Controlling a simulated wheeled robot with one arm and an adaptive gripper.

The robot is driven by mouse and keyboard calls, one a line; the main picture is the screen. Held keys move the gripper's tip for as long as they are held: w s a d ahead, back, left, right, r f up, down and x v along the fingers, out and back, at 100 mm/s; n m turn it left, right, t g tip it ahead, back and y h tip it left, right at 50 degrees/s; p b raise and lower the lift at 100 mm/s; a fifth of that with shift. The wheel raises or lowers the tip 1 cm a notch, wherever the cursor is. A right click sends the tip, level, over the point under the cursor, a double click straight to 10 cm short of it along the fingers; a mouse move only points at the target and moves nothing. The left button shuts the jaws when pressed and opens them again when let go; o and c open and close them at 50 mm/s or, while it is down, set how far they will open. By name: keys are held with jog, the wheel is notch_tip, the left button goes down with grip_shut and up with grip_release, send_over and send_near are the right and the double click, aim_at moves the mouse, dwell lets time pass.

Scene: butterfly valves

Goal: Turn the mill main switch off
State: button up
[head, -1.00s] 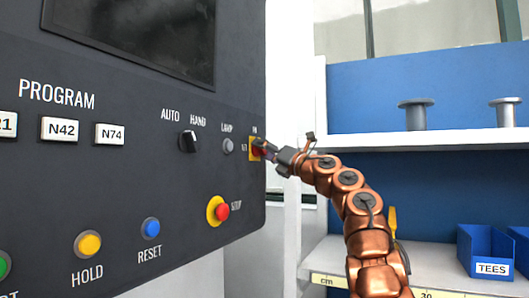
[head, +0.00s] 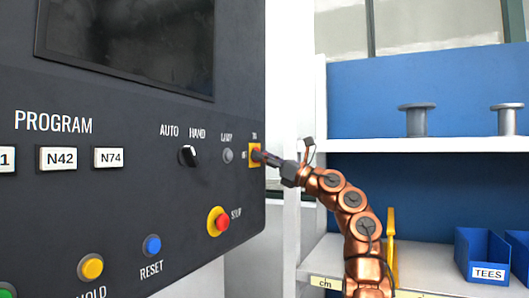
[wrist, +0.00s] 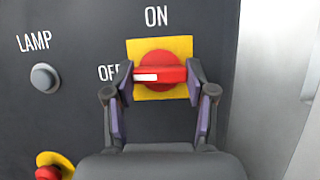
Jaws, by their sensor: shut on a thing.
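The main switch is a red rotary handle (wrist: 160,74) on a yellow square plate (wrist: 134,47), seen close in the wrist view. The handle lies level. Its white mark is at its left end, facing the OFF label; ON stands above the plate. My gripper (wrist: 159,80) is shut on the handle, one finger at each end. In the head view the yellow plate (head: 254,147) is at the panel's right edge. My gripper (head: 266,157) reaches it from the right and hides most of the handle.
A grey lamp button (wrist: 44,78) is left of the switch. A red stop button (head: 222,223) on a yellow ring is below it. An AUTO/HAND knob (head: 188,155) is further left. A shelf (head: 430,145) with spools and blue bins stands right of my arm.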

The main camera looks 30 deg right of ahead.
jog(key=shift+n, duration=0.4)
jog(key=o, duration=1.2)
jog(key=shift+c, duration=0.2)
jog(key=v, duration=1.2)
jog(key=shift+d, duration=0.15)
jog(key=shift+w, duration=0.1)
